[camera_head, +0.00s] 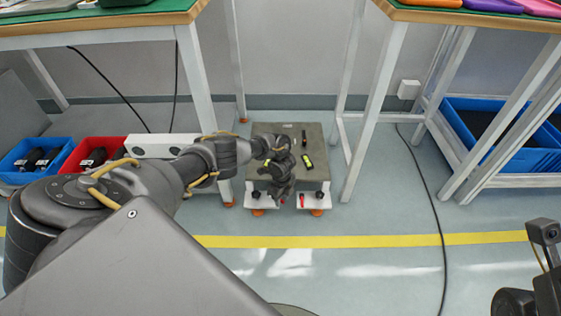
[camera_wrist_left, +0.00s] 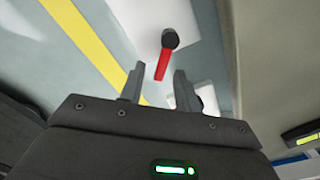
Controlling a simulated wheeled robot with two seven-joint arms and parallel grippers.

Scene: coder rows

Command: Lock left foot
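A low grey-topped platform (camera_head: 315,168) stands on the floor between the tables, with white brackets and orange feet at its front. The left bracket (camera_head: 258,203) has a black knob; the right bracket (camera_head: 312,203) has a black knob and a red lever beside it. My left gripper (camera_head: 283,192) hangs over the platform's front edge and partly hides it. In the left wrist view its fingers (camera_wrist_left: 159,72) are apart and empty. A red lever (camera_wrist_left: 162,66) with a black round end lies just beyond them, not touched. I cannot tell which foot it belongs to. My right gripper is not visible.
Workbench legs (camera_head: 374,110) flank the platform on both sides. Blue (camera_head: 30,158) and red (camera_head: 95,150) bins stand at left, a large blue crate (camera_head: 500,155) at right. A black cable (camera_head: 437,215) and a yellow stripe (camera_head: 370,241) cross the floor. Open floor lies in front.

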